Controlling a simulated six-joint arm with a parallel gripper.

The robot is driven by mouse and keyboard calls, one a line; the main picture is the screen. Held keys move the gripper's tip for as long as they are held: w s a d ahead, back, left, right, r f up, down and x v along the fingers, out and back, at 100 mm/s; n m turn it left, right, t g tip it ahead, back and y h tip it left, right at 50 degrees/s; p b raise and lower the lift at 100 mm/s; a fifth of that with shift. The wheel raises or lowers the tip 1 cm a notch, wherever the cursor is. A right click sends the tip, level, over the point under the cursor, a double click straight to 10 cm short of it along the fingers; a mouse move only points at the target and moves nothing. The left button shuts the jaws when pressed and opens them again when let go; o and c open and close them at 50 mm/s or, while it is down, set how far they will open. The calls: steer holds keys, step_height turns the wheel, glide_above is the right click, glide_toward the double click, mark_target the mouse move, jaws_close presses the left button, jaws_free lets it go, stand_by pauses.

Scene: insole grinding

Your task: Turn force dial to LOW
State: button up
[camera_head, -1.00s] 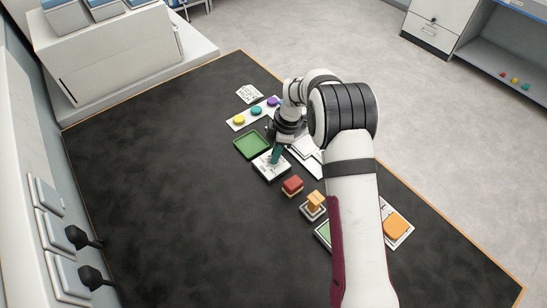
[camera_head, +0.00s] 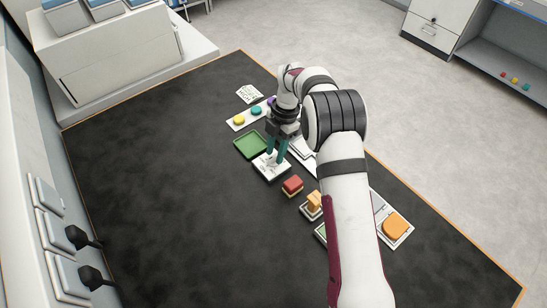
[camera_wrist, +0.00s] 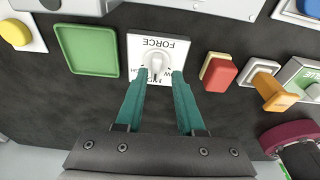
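The force dial is a white knob (camera_wrist: 155,62) on a square white plate (camera_wrist: 173,46) marked FORCE; its lettering appears upside down in the wrist view. In the head view the plate (camera_head: 271,173) lies beside the green tray. My gripper (camera_wrist: 161,73) has two teal fingers, spread apart, with the tips on either side of the knob's near part. In the head view my gripper (camera_head: 276,158) is over the plate, pointing down. I cannot tell whether the fingers touch the knob. The word LOW is partly covered by a finger, and the pointer's exact setting is unclear.
The green tray (camera_wrist: 90,50) is left of the dial in the wrist view. The red block (camera_wrist: 218,72) and the orange-handled piece (camera_wrist: 270,88) are close on its right. A strip with coloured buttons (camera_head: 238,121) lies behind. The black table is clear at left (camera_head: 160,190).

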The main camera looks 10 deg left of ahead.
mark_target(275, 157)
steer(key=shift+s+a+v, duration=0.1)
steer(key=shift+s+v, duration=0.05)
steer(key=shift+v, duration=0.75)
steer(key=shift+s+a+v, duration=0.15)
steer(key=shift+v, duration=0.75)
steer(key=shift+s+a+v, duration=0.1)
steer(key=shift+v, duration=0.8)
steer(key=shift+r, duration=0.1)
